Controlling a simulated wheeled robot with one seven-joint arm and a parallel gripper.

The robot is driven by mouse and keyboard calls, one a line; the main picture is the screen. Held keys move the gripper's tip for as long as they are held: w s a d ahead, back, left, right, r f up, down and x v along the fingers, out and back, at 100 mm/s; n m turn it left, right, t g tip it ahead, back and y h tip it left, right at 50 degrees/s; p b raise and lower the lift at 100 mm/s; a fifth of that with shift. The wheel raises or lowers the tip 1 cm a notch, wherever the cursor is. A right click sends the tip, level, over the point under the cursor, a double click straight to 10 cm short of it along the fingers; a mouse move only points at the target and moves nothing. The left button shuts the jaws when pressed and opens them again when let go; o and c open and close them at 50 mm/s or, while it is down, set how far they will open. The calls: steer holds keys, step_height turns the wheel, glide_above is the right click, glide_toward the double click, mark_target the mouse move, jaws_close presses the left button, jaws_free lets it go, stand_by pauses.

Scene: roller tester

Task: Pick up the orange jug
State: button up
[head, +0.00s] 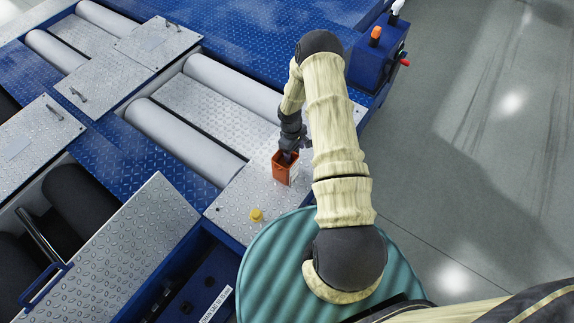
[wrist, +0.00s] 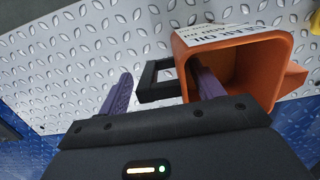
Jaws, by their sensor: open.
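The orange jug (head: 281,172) stands on the silver tread plate near its right end, below my arm. In the wrist view the jug (wrist: 262,72) shows its open mouth, a white printed label and a black handle (wrist: 147,78) on its left side. My gripper (wrist: 163,74) is open. Its left purple finger is left of the handle, and its right finger overlaps the jug's mouth, seemingly inside the rim. The handle and jug wall show between the fingers. In the head view my gripper (head: 290,155) is right over the jug and partly hides its top.
A small yellow object (head: 256,215) lies on the plate left of and nearer than the jug. Grey rollers (head: 185,142) lie to the left. A blue control box (head: 372,60) with an orange knob stands behind. Open grey floor is on the right.

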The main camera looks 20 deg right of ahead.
steer(key=shift+c, duration=0.5)
steer(key=c, duration=1.1)
steer(key=shift+r, duration=0.25)
steer(key=shift+r+p, duration=0.75)
steer(key=shift+r, duration=4.05)
